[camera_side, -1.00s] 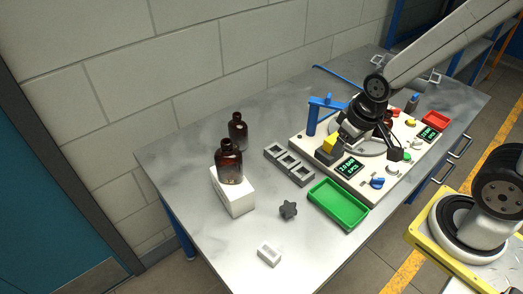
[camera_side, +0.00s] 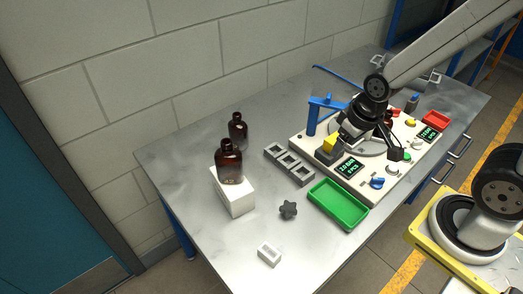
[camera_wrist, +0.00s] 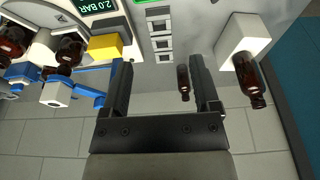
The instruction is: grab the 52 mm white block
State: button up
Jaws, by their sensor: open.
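A small white block (camera_side: 269,253) with a recess in its top lies alone near the table's front edge in the side view; it is not visible in the wrist view. A larger white block (camera_side: 234,193) stands behind it and carries an amber bottle (camera_side: 229,163); it also shows in the wrist view (camera_wrist: 243,38). The pictures do not give either block's size. My gripper (camera_side: 372,146) is over the machine panel, well right of both blocks. In the wrist view, its two fingers (camera_wrist: 160,65) are wide apart with nothing held.
A second amber bottle (camera_side: 238,130) stands behind the larger block. A grey three-slot rack (camera_side: 289,164), a green tray (camera_side: 338,205) and a dark star knob (camera_side: 288,209) lie between the blocks and the panel (camera_side: 371,185). A blue post (camera_side: 312,117) rises near my gripper.

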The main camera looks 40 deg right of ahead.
jog(key=shift+o, duration=0.8)
jog(key=a+f+m+g+y, duration=0.1)
jog(key=a+f+m+y, duration=0.3)
jog(key=a+f+m, duration=0.1)
jog(key=s+a+f+m+g+y, duration=0.1)
jog(key=a+f+m+g+y, duration=0.1)
jog(key=a+f+m+y, duration=0.2)
jog(key=a+f+m+g+y, duration=0.2)
jog(key=a+f+m+y, duration=0.2)
jog(key=a+f+m, duration=0.2)
jog(key=shift+s+a+f+y, duration=0.15)
jog(key=shift+f+y, duration=0.15)
jog(key=shift+f, duration=0.25)
jog(key=shift+w+a+f+m+t+y, duration=0.25)
jog(key=shift+w+f+m+t+y, duration=0.15)
jog(key=shift+f+m, duration=0.3)
jog(key=shift+r, duration=0.1)
